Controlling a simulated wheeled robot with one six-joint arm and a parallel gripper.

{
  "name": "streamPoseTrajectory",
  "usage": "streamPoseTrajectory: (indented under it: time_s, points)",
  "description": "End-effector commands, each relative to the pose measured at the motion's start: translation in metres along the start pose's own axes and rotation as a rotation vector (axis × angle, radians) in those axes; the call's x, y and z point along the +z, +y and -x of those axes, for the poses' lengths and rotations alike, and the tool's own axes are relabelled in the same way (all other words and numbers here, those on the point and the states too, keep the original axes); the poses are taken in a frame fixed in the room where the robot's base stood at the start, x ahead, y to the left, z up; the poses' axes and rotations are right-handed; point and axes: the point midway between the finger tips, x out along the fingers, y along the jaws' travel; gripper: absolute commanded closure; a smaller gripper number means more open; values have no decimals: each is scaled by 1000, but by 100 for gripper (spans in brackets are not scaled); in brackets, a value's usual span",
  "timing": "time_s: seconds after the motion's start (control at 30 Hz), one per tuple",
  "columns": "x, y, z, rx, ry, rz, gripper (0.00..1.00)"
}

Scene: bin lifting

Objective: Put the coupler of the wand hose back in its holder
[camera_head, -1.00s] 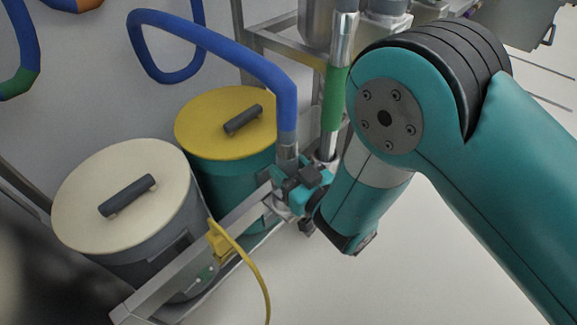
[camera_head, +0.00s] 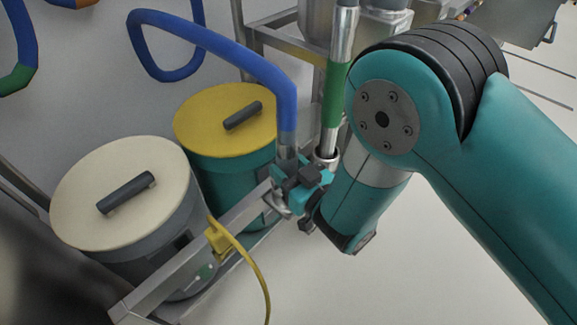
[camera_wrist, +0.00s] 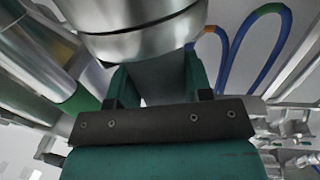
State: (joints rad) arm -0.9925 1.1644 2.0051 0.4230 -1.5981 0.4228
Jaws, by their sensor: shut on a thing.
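The metal coupler (camera_head: 287,146) hangs at the lower end of the blue wand hose (camera_head: 230,52) and points down. My gripper (camera_head: 297,178) is shut on the coupler from the right. In the wrist view the coupler is the large shiny cylinder (camera_wrist: 140,28) by the fingers of my gripper (camera_wrist: 155,90). A metal holder (camera_head: 276,205) on the rail shows just below my gripper. The gripper hides the coupler's lower end, so I cannot tell whether it sits inside the holder or above it.
A green-banded hose (camera_head: 335,92) with metal ends stands close right of the coupler. A yellow-lidded bin (camera_head: 200,125) and a cream-lidded bin (camera_head: 85,200) stand left, behind the rail (camera_head: 180,275). A yellow plug with a cable (camera_head: 222,240) is on the rail. Floor in front is clear.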

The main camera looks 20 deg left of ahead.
Motion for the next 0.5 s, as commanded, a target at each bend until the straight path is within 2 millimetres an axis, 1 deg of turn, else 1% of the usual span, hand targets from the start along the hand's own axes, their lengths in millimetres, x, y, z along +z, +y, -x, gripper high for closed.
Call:
streamPoseTrajectory:
  time_s: [0.4,0.43,0.47,0.5]
  points:
    - [1,0,0,0,2,0,86]
    - [1,0,0,0,2,0,49]
    - [1,0,0,0,2,0,42]
    - [1,0,0,0,2,0,33]
